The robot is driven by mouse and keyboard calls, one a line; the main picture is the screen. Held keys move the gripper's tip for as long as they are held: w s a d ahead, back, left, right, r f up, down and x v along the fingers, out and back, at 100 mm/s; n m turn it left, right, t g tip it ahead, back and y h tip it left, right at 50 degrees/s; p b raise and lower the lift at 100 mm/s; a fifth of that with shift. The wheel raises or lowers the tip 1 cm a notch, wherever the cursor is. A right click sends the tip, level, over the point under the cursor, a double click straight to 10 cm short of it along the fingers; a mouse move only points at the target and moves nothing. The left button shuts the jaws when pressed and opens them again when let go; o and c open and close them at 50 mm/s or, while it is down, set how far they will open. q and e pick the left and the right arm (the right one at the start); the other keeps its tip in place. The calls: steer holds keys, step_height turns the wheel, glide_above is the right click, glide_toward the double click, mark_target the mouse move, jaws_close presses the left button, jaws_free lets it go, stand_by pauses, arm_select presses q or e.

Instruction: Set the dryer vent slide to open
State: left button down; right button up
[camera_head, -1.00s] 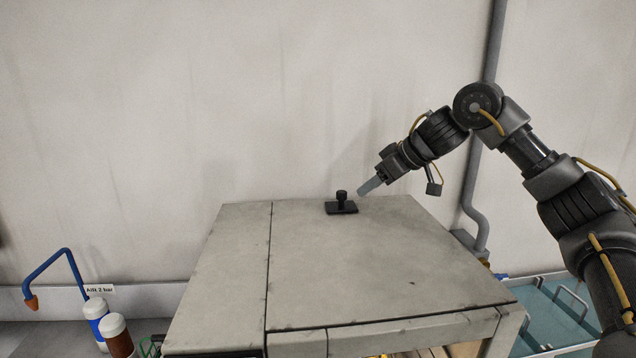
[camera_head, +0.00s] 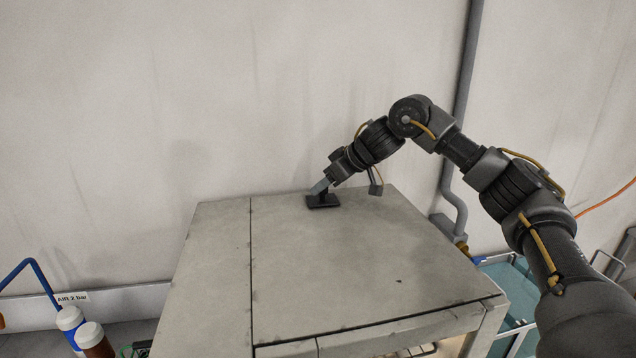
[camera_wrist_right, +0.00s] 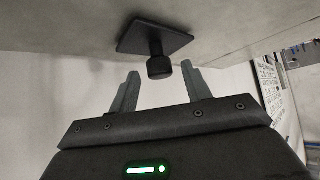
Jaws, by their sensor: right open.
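The vent slide is a black square plate (camera_head: 323,201) with a round knob, on top of the grey dryer cabinet (camera_head: 370,260) near its back edge. In the head view my right gripper (camera_head: 319,187) is at the knob and hides most of it. In the right wrist view the plate (camera_wrist_right: 152,37) and its knob (camera_wrist_right: 159,68) show clearly. There the right gripper (camera_wrist_right: 160,78) is open, its two grey fingers apart with the knob between or just ahead of their tips; I see no finger touching it. My left gripper is not in view.
A wall stands close behind the cabinet, with a grey pipe (camera_head: 461,100) at the right. A teal tray or cart (camera_head: 515,285) stands to the right. The cabinet top is otherwise clear.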

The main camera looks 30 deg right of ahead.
steer(key=shift+p+x, duration=0.5)
steer(key=shift+x, duration=1.25)
steer(key=shift+s, duration=0.1)
steer(key=shift+d, duration=0.1)
jaws_close()
